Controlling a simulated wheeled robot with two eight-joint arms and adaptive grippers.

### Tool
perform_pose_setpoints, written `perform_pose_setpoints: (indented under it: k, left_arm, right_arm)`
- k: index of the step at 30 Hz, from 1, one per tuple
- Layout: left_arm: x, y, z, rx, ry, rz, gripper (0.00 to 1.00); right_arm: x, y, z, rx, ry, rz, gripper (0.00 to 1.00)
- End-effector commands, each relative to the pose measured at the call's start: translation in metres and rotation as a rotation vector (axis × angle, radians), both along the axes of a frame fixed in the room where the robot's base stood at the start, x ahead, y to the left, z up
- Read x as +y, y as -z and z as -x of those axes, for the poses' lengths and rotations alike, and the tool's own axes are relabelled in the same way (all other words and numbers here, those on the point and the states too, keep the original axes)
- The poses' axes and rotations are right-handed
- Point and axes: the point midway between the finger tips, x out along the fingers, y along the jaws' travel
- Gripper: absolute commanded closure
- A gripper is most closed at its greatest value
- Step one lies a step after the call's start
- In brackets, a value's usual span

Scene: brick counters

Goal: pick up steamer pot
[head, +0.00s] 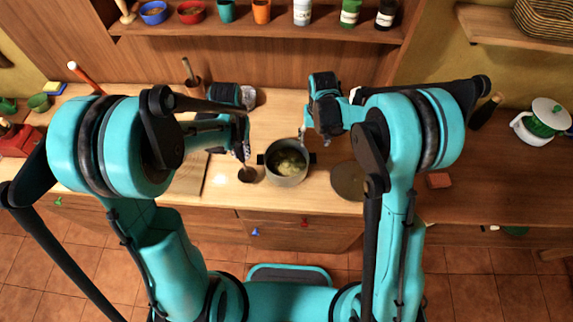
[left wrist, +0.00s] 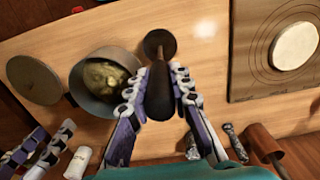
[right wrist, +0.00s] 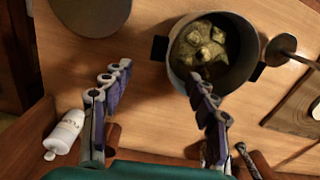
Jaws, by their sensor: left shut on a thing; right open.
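The steamer pot (head: 287,181) is a grey round pot with dark side handles and pale greenish food inside, standing on the counter. It also shows in the left wrist view (left wrist: 94,106) and the right wrist view (right wrist: 237,88). My left gripper (head: 243,153) is left of the pot, shut on the upright dark handle of a round-ended tool (left wrist: 160,92). The tool's round end (head: 247,175) is beside the pot. My right gripper (right wrist: 158,75) is open and empty, above the pot's far right side in the head view. One finger overlaps the pot's edge in its wrist view; contact is unclear.
A flat round disc (head: 348,183) lies right of the pot. A board (left wrist: 248,70) with a pale round piece lies on the tool's other side. A shelf (head: 270,37) with bowls, cups and bottles runs behind. The right counter (head: 480,190) is mostly clear.

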Motion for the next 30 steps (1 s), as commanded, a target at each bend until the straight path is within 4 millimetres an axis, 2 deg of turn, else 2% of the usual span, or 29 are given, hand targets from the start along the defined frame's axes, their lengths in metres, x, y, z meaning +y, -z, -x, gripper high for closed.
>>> perform_pose_setpoints:
  k: [6,14,22,30]
  left_arm:
    - [0.000,0.002,0.000,0.000,0.000,0.000,1.00]
    - [0.000,0.002,0.000,0.000,0.000,0.000,1.00]
    - [0.000,0.002,0.000,0.000,0.000,0.000,1.00]
    - [0.000,0.002,0.000,0.000,0.000,0.000,1.00]
  right_arm:
    - [0.000,0.041,0.000,0.000,0.000,0.000,0.41]
    - [0.001,0.064,-0.001,0.000,0.000,0.000,0.41]
    - [0.005,0.103,-0.006,-0.001,0.000,0.000,0.41]
    - [0.005,0.111,-0.005,-0.001,0.000,0.000,0.41]
